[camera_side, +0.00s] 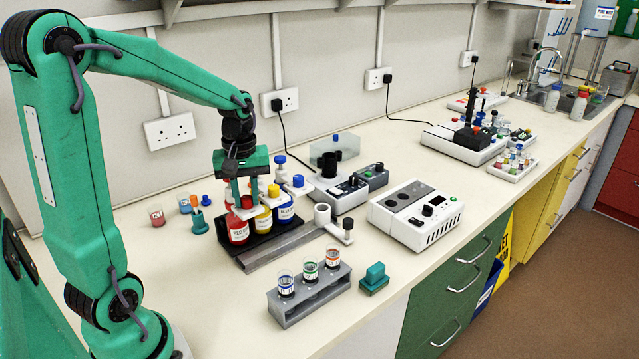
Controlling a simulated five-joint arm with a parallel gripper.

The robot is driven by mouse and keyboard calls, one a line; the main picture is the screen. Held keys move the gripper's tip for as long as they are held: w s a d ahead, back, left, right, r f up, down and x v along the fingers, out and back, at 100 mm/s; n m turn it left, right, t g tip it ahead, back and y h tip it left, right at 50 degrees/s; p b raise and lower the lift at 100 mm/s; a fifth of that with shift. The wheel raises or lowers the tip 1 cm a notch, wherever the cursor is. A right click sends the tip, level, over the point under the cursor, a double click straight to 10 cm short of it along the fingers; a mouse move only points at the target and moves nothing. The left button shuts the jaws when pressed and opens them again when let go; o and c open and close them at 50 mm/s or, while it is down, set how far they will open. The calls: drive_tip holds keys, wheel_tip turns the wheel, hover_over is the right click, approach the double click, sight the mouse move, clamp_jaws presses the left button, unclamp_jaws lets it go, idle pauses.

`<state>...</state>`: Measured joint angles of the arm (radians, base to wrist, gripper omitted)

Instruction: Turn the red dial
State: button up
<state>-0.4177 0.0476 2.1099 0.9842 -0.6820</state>
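My gripper (245,203) points down at the red-labelled bottle (238,230), which stands at the left end of a black rack beside a yellow and a blue bottle. Its fingers are around or just in front of the red top (246,202). I cannot tell whether they touch it or how far they are parted. The bottle tops are partly hidden by the fingers.
A grey rack (290,317) with three labelled vials stands in front, next to a teal block (375,279).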

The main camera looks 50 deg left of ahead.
sight(246, 198)
drive_tip(key=shift+m, duration=0.3)
drive_tip(key=shift+c, duration=0.2)
drive_tip(key=m, duration=0.7)
idle(0.5)
drive_tip(key=o, duration=1)
drive_tip(key=shift+r, duration=0.15)
drive_tip(key=shift+r, duration=3.8)
